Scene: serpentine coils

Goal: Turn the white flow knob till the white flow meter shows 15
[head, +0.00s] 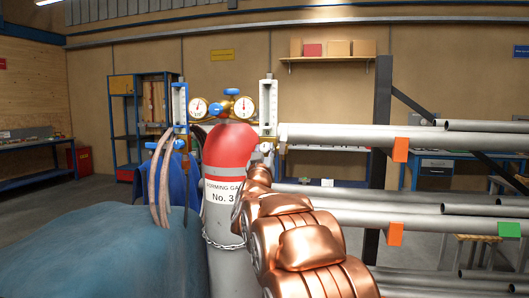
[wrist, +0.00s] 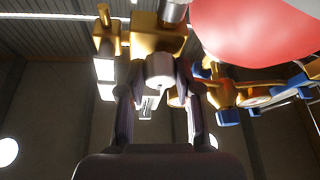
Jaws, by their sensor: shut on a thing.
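The white flow meter (head: 268,103) is the upright, white-topped tube to the right of the regulator in the head view. Its scale is too small to read. The white flow knob (wrist: 159,69) sits below a brass block in the wrist view, between the two dark fingers of my gripper (wrist: 158,88). The fingers are shut on it. In the head view my gripper (head: 264,156) is at the foot of the white flow meter, and the knob is hard to make out there. A blue-topped flow meter (head: 180,103) stands to the left of the regulator.
The red-shouldered gas cylinder (head: 229,150), labelled No. 3, stands left of my arm, with a chain around it. Two round gauges (head: 243,106) sit above it. Racked steel pipes (head: 350,137) run close on the right. A blue-green covered mass (head: 95,250) fills the lower left.

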